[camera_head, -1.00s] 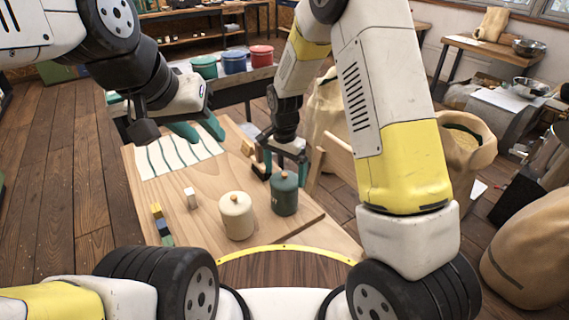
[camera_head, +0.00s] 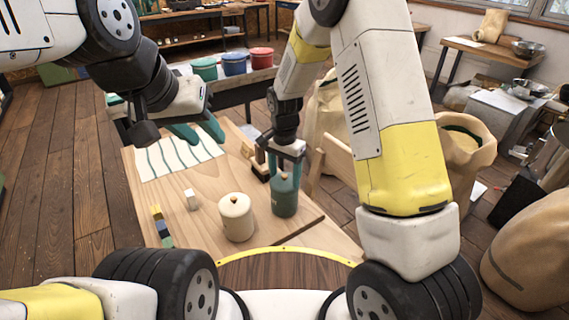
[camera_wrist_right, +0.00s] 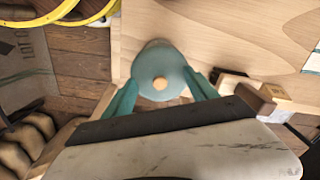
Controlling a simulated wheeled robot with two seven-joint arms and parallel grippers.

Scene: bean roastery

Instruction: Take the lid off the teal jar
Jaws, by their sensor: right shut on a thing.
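The teal jar (camera_head: 284,204) stands upright on the wooden table near its right side. Its teal lid (camera_wrist_right: 163,62) with a pale round knob (camera_wrist_right: 160,84) shows in the right wrist view. My right gripper (camera_head: 284,171) points down over the jar. Its teal fingers are on either side of the lid, shut on it. The lid appears to sit on the jar; I cannot see a gap. My left gripper (camera_head: 199,131) hangs over the striped cloth at the back left, with its fingers apart and nothing between them.
A cream lidded jar (camera_head: 237,218) stands just left of the teal jar. The striped cloth (camera_head: 165,160) covers the back left.

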